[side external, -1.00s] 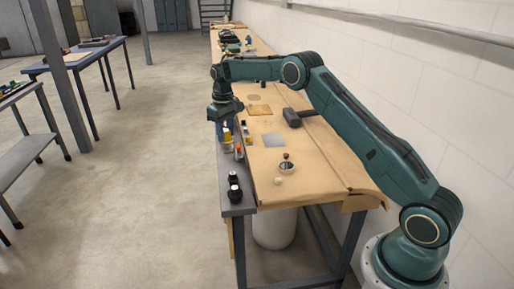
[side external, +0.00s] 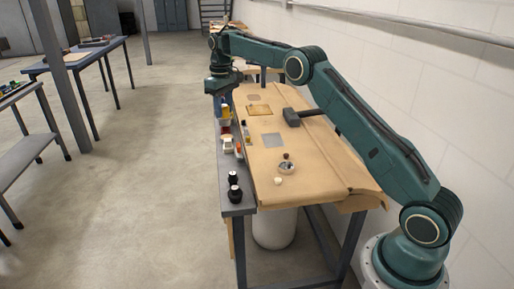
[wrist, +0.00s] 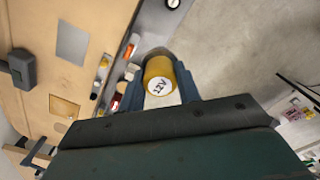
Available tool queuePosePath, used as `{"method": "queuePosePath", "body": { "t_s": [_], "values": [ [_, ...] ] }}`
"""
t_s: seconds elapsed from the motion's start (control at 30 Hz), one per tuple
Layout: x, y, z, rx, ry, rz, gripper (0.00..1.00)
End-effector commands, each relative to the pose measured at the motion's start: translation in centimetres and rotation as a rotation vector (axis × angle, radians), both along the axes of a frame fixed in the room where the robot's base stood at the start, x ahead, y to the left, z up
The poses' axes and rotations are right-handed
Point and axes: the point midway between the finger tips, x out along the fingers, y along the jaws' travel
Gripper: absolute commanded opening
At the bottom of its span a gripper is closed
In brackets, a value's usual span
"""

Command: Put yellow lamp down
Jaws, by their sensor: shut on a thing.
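The yellow lamp (wrist: 161,76) is a short yellow cylinder with a white end marked 12V. In the wrist view it sits between the two fingers of my gripper (wrist: 162,70), which is shut on it. In the side view my gripper (side external: 220,101) points down over the grey strip (side external: 238,209) at the bench's left edge. The lamp shows as a small yellow patch (side external: 226,111) just below it. The gap beneath the lamp is hard to judge.
Small orange, white and red parts (side external: 238,148) and black knobs (side external: 235,194) stand along the strip.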

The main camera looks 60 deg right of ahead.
Motion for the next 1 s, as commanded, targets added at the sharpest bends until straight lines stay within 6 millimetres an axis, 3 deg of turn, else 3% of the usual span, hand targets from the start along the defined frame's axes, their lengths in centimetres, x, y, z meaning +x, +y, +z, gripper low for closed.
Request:
{"method": "queuePosePath", "body": {
  "t_s": [0.37,0.57,0.77,1.0],
  "values": [
    [-0.2,-0.2,0.1,0.0,0.0,-0.001,0.1],
    [-1.2,-1.4,0.6,0.0,0.0,-0.002,0.1],
    [-3.5,-3.5,1.6,0.0,-0.001,-0.003,0.1],
    [-7.7,-6.3,2.8,0.0,0.0,-0.004,0.1]
  ]
}}
